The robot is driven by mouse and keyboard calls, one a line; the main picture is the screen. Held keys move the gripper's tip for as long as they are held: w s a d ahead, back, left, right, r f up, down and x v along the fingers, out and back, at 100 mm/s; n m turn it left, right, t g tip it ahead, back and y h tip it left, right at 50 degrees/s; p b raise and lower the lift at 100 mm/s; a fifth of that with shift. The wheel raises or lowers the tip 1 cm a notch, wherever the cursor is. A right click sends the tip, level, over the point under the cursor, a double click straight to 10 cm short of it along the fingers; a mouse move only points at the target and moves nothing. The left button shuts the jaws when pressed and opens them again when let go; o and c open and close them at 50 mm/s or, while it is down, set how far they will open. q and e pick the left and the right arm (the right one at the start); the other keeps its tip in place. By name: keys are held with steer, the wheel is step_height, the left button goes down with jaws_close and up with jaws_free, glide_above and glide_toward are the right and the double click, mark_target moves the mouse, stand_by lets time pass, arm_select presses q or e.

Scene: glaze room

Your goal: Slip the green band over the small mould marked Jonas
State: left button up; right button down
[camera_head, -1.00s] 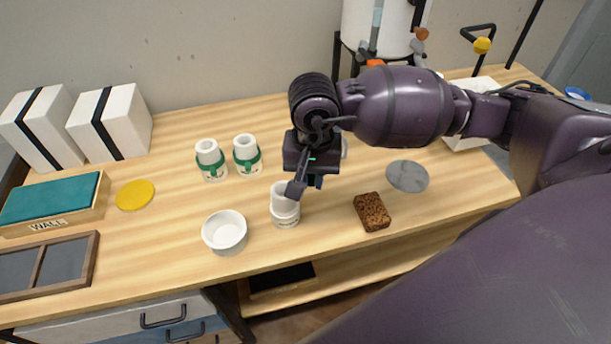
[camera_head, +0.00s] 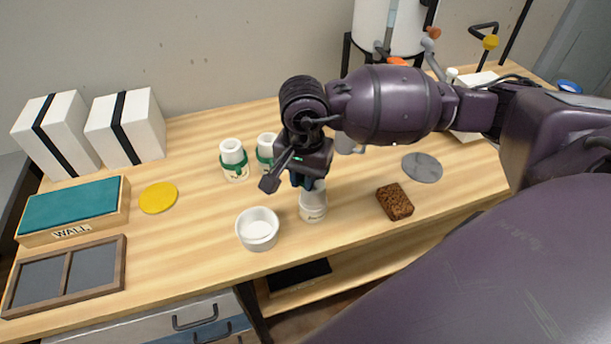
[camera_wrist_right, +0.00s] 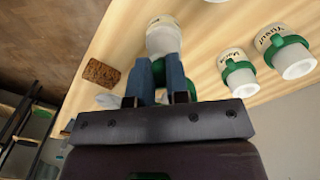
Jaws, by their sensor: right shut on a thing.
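A small white mould (camera_head: 313,206) without a band stands upright near the table's front edge. It also shows in the wrist view (camera_wrist_right: 163,38), with small dark lettering I cannot read for certain. My right gripper (camera_head: 304,182) is just above and behind it in the head view. In the wrist view its blue fingers (camera_wrist_right: 168,80) are shut on the green band (camera_wrist_right: 159,70), which is mostly hidden between them. I cannot tell whether the band touches the mould. My left gripper is not in view.
Two white moulds wearing green bands (camera_head: 234,163) (camera_head: 266,147) stand behind. A white bowl (camera_head: 257,231) is left of the bare mould, and a brown sponge (camera_head: 394,202) lies right. A yellow disc (camera_head: 158,197), grey disc (camera_head: 422,167) and WALL box (camera_head: 74,209) lie farther out.

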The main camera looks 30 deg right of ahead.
steer(key=shift+d+f, duration=0.2)
steer(key=shift+s+f, duration=0.1)
steer(key=shift+f, duration=0.1)
steer(key=shift+f+b, duration=0.35)
steer(key=shift+f, duration=0.15)
steer(key=shift+f+b, duration=0.35)
steer(key=shift+f, duration=0.35)
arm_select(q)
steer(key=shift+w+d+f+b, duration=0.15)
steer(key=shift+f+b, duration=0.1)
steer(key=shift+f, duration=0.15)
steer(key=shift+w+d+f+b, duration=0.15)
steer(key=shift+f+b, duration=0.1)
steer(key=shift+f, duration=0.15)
arm_select(e)
steer(key=shift+f, duration=0.6)
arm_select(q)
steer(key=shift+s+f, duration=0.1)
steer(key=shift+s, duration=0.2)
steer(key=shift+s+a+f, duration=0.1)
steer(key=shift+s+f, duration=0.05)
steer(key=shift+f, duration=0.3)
arm_select(e)
steer(key=shift+f, duration=0.1)
